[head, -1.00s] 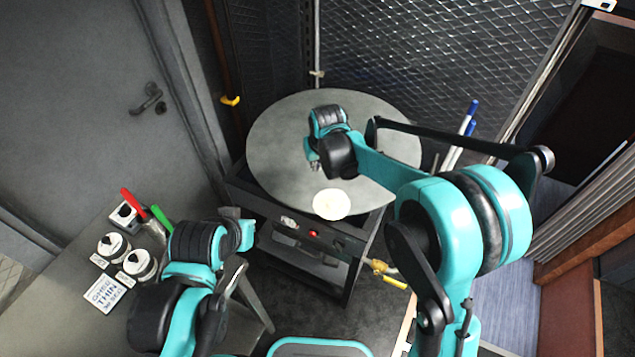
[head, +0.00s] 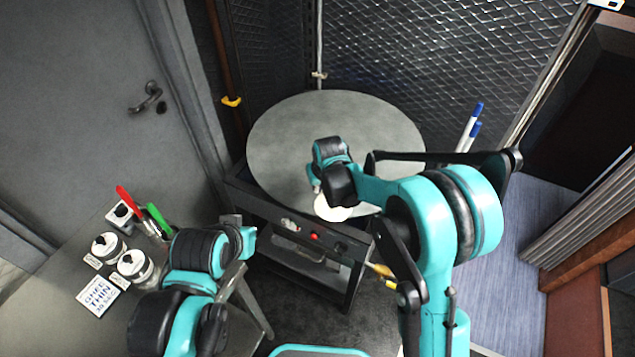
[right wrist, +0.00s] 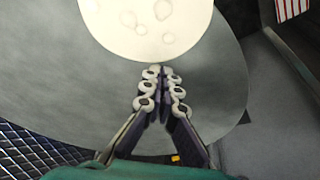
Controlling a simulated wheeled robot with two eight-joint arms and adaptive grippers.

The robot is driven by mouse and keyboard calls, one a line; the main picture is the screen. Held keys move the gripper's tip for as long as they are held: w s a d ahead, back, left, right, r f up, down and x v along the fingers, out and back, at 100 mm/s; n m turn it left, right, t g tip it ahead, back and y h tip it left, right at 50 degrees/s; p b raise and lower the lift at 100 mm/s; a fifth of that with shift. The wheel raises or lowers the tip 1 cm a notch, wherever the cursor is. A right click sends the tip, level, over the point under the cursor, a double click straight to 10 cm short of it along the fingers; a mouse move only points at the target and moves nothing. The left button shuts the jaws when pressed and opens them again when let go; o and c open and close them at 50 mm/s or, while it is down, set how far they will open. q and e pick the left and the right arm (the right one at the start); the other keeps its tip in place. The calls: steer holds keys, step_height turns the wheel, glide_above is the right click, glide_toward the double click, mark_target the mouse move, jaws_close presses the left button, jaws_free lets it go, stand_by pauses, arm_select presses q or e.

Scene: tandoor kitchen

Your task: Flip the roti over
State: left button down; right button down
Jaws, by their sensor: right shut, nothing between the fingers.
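The pale round roti (head: 330,211) lies near the front edge of the round grey griddle (head: 285,130), partly hidden by my right gripper in the head view. In the right wrist view the roti (right wrist: 145,25) shows several faint round spots on its upper face. My right gripper (head: 317,192) is shut and empty. In the wrist view its fingertips (right wrist: 160,72) meet at the roti's edge; I cannot tell whether they touch it. My left gripper (head: 243,238) is over the side table, away from the griddle, and its fingers are not clear.
A side table (head: 60,290) at left holds two white-lidded jars (head: 132,263), a ghee label card (head: 97,295), and red- and green-handled tools (head: 158,218). Blue-tipped white rods (head: 470,128) stand right of the griddle. A mesh wall (head: 420,60) is behind it.

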steer(key=shift+s+d, duration=0.2)
steer(key=shift+s, duration=0.3)
steer(key=shift+s+d, duration=0.15)
steer(key=shift+s, duration=0.45)
